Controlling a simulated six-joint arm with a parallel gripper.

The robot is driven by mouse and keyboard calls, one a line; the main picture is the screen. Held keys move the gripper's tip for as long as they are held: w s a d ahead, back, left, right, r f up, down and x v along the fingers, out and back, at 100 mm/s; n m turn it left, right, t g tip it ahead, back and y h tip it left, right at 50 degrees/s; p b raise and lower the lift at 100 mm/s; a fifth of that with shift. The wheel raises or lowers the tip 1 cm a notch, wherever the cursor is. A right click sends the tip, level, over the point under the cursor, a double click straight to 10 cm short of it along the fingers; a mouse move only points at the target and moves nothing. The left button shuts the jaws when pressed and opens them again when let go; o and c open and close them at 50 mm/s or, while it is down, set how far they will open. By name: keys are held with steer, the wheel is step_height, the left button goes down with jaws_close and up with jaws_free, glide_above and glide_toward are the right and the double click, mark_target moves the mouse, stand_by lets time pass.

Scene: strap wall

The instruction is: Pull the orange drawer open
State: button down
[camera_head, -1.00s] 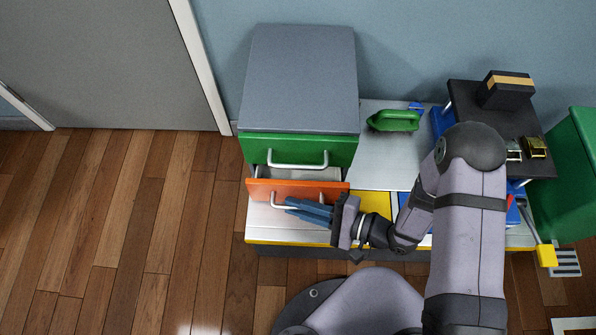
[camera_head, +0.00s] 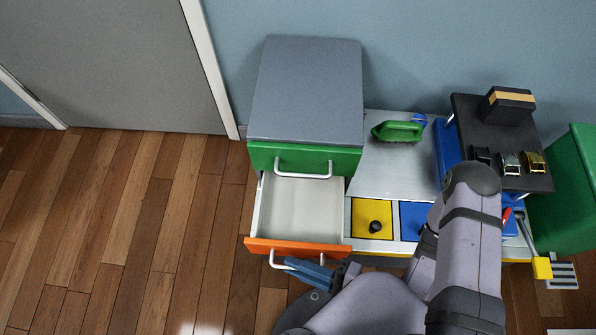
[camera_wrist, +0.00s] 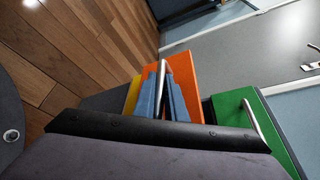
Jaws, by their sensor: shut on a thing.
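The orange drawer (camera_head: 296,247) is pulled well out of the grey cabinet (camera_head: 305,90), below the green drawer (camera_head: 304,159). Its light inside (camera_head: 303,208) shows and looks empty. A white bar handle (camera_head: 279,264) is on its front. My gripper (camera_head: 303,269), with blue fingers, is at this handle and shut on it. In the wrist view the fingers (camera_wrist: 165,98) close around the handle (camera_wrist: 162,78) in front of the orange face (camera_wrist: 188,72). The green drawer is shut, and its own white handle is free.
A yellow panel with a black knob (camera_head: 375,226) and a blue panel (camera_head: 413,218) lie right of the drawer. A green iron-shaped object (camera_head: 398,131) stands behind. A dark shelf with straps (camera_head: 500,135) and a green box (camera_head: 567,195) are at the right. Wooden floor (camera_head: 150,220) is clear at left.

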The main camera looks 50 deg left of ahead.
steer(key=shift+w, duration=0.1)
steer(key=c, duration=2.1)
jaws_free()
steer(key=shift+d, duration=0.1)
steer(key=shift+p+v, duration=0.95)
steer(key=shift+v, duration=2.55)
